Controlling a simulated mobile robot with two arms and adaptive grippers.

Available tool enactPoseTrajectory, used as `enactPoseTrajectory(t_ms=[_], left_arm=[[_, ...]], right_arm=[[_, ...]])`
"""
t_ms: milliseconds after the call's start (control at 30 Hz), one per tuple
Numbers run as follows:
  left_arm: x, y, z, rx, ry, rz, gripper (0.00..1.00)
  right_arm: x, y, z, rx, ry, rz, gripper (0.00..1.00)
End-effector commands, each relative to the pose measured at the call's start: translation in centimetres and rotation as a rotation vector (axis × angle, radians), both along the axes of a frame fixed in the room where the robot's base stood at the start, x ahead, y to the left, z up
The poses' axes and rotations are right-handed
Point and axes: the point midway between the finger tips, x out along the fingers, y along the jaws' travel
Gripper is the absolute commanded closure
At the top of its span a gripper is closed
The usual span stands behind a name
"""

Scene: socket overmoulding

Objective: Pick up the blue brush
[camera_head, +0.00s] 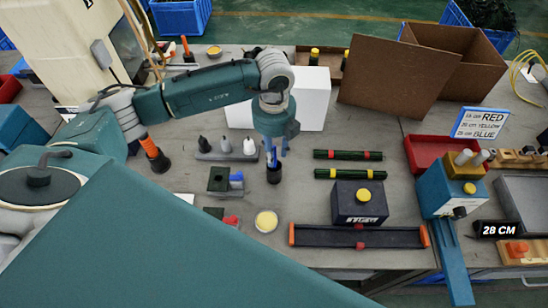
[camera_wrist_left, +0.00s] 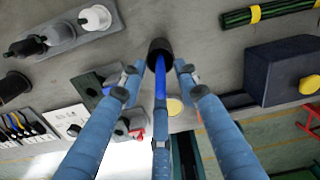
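The blue brush (camera_wrist_left: 160,86) stands roughly upright, its blue shaft rising from a black cylindrical part (camera_wrist_left: 159,50). I cannot tell whether that part is its head or a holder. In the head view the black part (camera_head: 273,175) shows below my left gripper (camera_head: 275,152). In the wrist view my left gripper (camera_wrist_left: 159,72) is open, with one finger on each side of the blue shaft and visible gaps between. The brush's upper end is partly hidden by the gripper in the head view. My right gripper is not in view.
An orange-handled brush (camera_head: 152,150) stands to the left. A white box (camera_head: 314,98) stands behind. Dark green rods (camera_head: 348,155) and a dark box (camera_head: 359,203) are to the right.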

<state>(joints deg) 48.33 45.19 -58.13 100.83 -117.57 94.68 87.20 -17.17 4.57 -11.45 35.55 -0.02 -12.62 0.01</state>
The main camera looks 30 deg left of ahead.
Motion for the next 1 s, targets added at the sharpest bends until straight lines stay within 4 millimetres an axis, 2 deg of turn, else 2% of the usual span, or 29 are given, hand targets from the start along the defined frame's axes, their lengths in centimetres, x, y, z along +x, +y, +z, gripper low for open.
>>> enactPoseTrajectory(t_ms=[100,300,467,867,1000], left_arm=[[-0.05,-0.03,-0.70,0.001,0.001,-0.001,0.68],[-0.02,-0.04,-0.78,0.000,0.000,-0.002,0.68],[-0.02,-0.04,-0.75,0.000,0.000,-0.002,1.00],[0.00,-0.04,-0.65,0.000,0.000,-0.002,1.00],[0.04,-0.05,-0.03,-0.001,-0.001,-0.001,1.00]], right_arm=[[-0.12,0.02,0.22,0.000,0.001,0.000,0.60],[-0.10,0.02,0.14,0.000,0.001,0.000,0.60],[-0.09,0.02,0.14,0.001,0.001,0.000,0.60],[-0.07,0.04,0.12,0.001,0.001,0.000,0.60],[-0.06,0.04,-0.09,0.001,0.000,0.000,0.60]])
